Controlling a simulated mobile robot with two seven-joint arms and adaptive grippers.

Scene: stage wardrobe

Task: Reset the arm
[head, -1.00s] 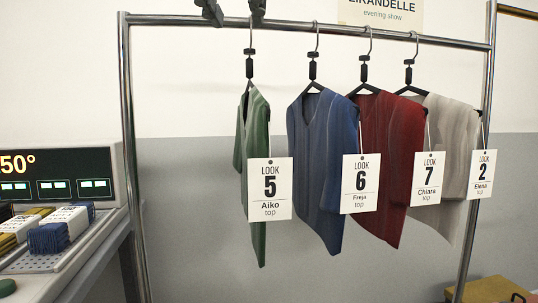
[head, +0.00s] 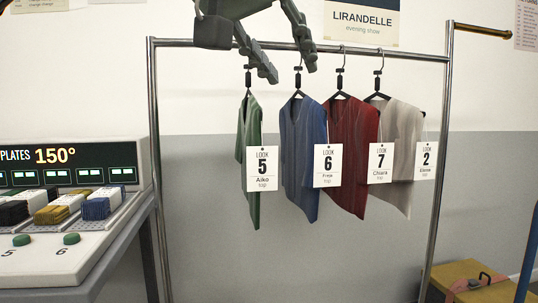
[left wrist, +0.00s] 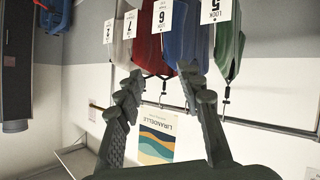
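My left gripper (head: 287,72) is at the top of the head view, in front of the rail (head: 420,52). Its two fingers are spread apart with nothing between them. In the left wrist view the gripper (left wrist: 160,78) is also open and empty. A green top (head: 247,125), a blue top (head: 300,125), a red top (head: 352,122) and a pale grey top (head: 403,130) hang on black hangers from the rail. They carry white tags reading Look 5, 6, 7 and 2. My right gripper is in neither view.
A console with a 150° display (head: 75,160) and coloured blocks stands on a table at the left. A yellow case (head: 465,275) is on the floor at the lower right. A Lirandelle poster (head: 362,22) hangs on the wall. The space under the tops is clear.

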